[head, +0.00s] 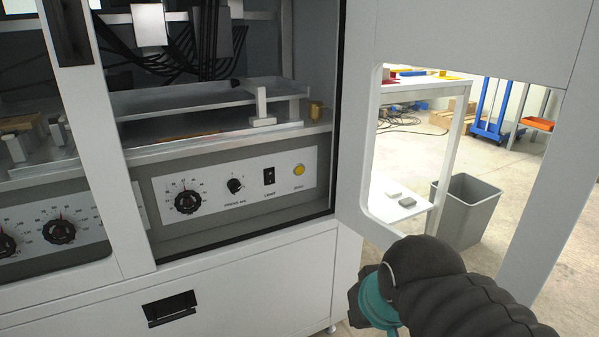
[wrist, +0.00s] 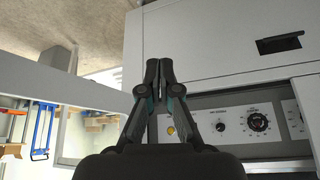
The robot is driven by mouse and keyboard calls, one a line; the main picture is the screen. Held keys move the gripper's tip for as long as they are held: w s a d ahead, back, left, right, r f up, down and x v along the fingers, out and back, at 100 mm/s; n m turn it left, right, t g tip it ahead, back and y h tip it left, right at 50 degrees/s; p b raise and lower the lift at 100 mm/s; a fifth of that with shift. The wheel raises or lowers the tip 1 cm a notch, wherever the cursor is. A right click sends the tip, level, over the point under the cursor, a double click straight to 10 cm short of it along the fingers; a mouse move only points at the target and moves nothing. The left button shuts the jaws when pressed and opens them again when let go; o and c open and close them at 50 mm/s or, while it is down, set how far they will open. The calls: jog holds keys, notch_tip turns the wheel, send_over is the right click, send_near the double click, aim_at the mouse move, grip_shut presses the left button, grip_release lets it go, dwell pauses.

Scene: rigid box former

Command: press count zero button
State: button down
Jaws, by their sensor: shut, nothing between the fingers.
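A round yellow button (head: 299,170) sits at the right end of a light control plate (head: 235,185) on the machine's front panel. A small label is under it, too blurred to read surely. Left of it are a black rocker switch (head: 269,177), a small black knob (head: 234,185) and a large dial (head: 187,201). In the wrist view, which is upside down, the yellow button (wrist: 171,130) shows partly beside my finger. My gripper (wrist: 159,66) is shut and empty, its tips in front of the white cabinet. In the head view my arm is at lower right, apart from the button.
An open door with a window cutout (head: 362,150) stands right of the panel, and a frame post (head: 95,150) stands left of it. A black recessed handle (head: 170,307) is on the lower cabinet. A grey bin (head: 467,212) stands on the floor beyond the door.

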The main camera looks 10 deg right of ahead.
aim_at(300, 170)
jog(key=w+d+r+m+t+b, duration=0.1)
jog(key=w+r+m, duration=0.1)
jog(key=w, duration=1.4)
jog(key=w+r+m+t+y+b, duration=0.1)
jog(key=w+m, duration=0.1)
jog(key=w, duration=1.5)
jog(key=shift+d+r+m+t+y, duration=0.3)
jog(key=shift+d+r+m+t, duration=0.1)
jog(key=shift+w, duration=0.2)
jog(key=w+a+p, duration=0.2)
jog(key=w+p, duration=0.2)
jog(key=w, duration=0.4)
jog(key=shift+a+p, duration=0.35)
jog(key=shift+p, duration=0.05)
jog(key=shift+w+a, duration=0.1)
jog(key=shift+w, duration=0.15)
jog(key=shift+w, duration=0.2)
